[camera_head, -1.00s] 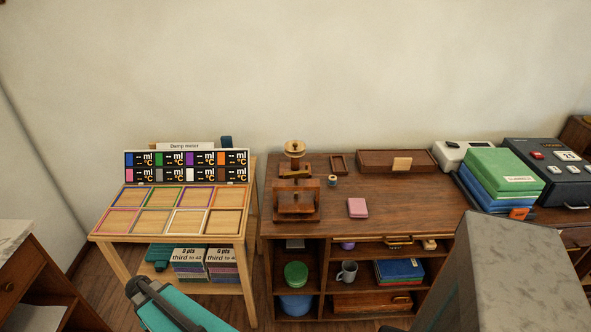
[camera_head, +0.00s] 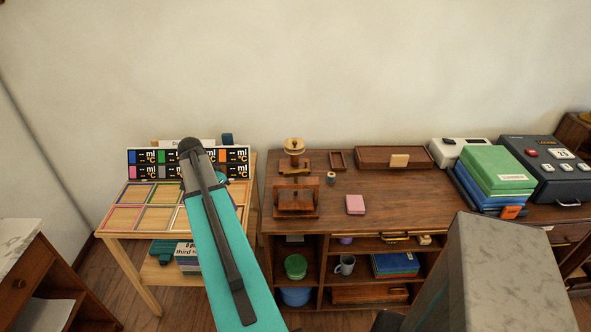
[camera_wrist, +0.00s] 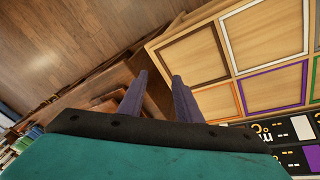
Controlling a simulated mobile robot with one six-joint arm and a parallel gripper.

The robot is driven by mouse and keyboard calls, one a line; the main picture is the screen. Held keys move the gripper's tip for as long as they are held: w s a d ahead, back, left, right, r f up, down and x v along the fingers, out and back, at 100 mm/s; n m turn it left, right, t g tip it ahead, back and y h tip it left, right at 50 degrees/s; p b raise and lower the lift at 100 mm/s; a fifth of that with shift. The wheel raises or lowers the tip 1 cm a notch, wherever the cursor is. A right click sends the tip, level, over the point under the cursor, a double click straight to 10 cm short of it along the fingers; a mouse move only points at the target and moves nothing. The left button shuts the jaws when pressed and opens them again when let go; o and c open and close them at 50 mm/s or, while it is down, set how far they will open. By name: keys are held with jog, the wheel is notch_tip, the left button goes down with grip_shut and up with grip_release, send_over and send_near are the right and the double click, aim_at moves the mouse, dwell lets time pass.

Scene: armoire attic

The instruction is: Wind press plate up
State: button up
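The wooden press (camera_head: 296,202) stands at the left end of the brown desk. I cannot make out the plate's height. My gripper (camera_wrist: 158,76) shows in the wrist view with its two purple-grey fingers apart and nothing between them. Brown furniture lies behind the fingers there, and the press cannot be made out clearly. In the head view my gripper cannot be made out; my teal arm rises left of the press, apart from it.
A pale wooden stand (camera_head: 150,233) with coloured frames and label cards is at the left, partly behind my arm. The desk (camera_head: 400,190) holds a pink block (camera_head: 355,204), a small spool (camera_head: 331,177) and a wooden tray (camera_head: 380,156).

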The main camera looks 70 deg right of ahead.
jog(key=s+d+r+m+p, duration=0.1)
jog(key=s+d+r+m, duration=0.5)
jog(key=d+r, duration=0.4)
jog(key=m+g+p, duration=0.1)
jog(key=m, duration=0.1)
send_near(296, 171)
jog(key=a+v, duration=0.1)
jog(key=v, duration=0.3)
jog(key=shift+d+f+h, duration=0.25)
jog(key=shift+f+h, duration=0.05)
jog(key=shift+f, duration=0.15)
jog(key=shift+p+x, duration=1.95)
jog(key=shift+x, duration=4.8)
jog(key=shift+s, duration=0.1)
grip_shut()
